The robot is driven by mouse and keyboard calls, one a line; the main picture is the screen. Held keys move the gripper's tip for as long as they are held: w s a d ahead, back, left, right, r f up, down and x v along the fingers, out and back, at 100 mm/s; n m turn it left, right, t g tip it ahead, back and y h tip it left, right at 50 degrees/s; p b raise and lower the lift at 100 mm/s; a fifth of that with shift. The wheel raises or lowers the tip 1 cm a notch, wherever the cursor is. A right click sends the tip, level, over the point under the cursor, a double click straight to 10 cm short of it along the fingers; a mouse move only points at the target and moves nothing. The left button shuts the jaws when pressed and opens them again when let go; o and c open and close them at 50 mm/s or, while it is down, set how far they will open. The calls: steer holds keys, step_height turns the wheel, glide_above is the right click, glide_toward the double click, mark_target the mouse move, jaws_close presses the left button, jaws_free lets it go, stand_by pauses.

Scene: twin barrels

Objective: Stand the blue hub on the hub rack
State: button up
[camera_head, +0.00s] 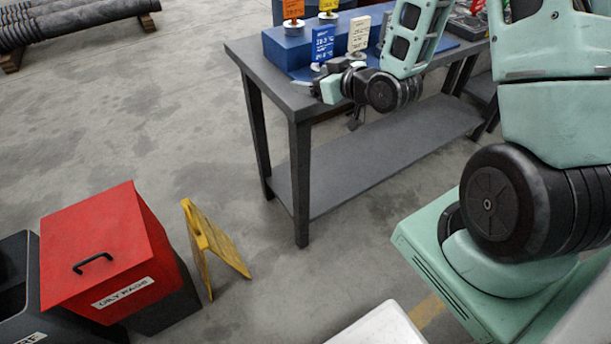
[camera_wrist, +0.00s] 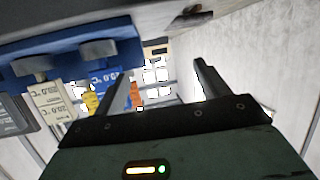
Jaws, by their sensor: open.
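The blue hub (camera_head: 322,45), an upright blue tag with white print, stands at the near left of the blue stepped rack (camera_head: 284,47) on the dark table. Its foot is partly hidden by my wrist. In the wrist view, which is upside down, the blue hub (camera_wrist: 106,78) hangs from a grey round base under the blue rack (camera_wrist: 65,50). My gripper (camera_head: 314,88) is at the table's front left corner, just in front of the blue hub. In the wrist view my gripper (camera_wrist: 160,78) is open, with no object clearly between its fingers.
A white hub (camera_head: 359,34) stands right of the blue one. An orange hub (camera_head: 293,9) and a yellow hub (camera_head: 328,5) stand on the higher step. The table (camera_head: 273,90) has a lower shelf. A red bin (camera_head: 110,240) and yellow floor sign (camera_head: 212,243) stand at left.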

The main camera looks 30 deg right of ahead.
steer(key=s+a+n+g, duration=0.2)
steer(key=s+a+g, duration=0.25)
steer(key=a, duration=0.35)
steer(key=s+a+n+g, duration=0.1)
steer(key=s+a+g, duration=0.3)
steer(key=s+a, duration=0.3)
steer(key=s+a+r+n+g+h, duration=0.1)
steer(key=s+a+r+g, duration=0.1)
steer(key=s, duration=0.7)
steer(key=s+a+r+g+h, duration=0.1)
steer(key=s+a+r+g, duration=0.2)
steer(key=s, duration=0.6)
steer(key=shift+a+n, duration=0.25)
steer(key=shift+n, duration=0.15)
steer(key=shift+r+g, duration=0.1)
steer(key=shift+g, duration=0.15)
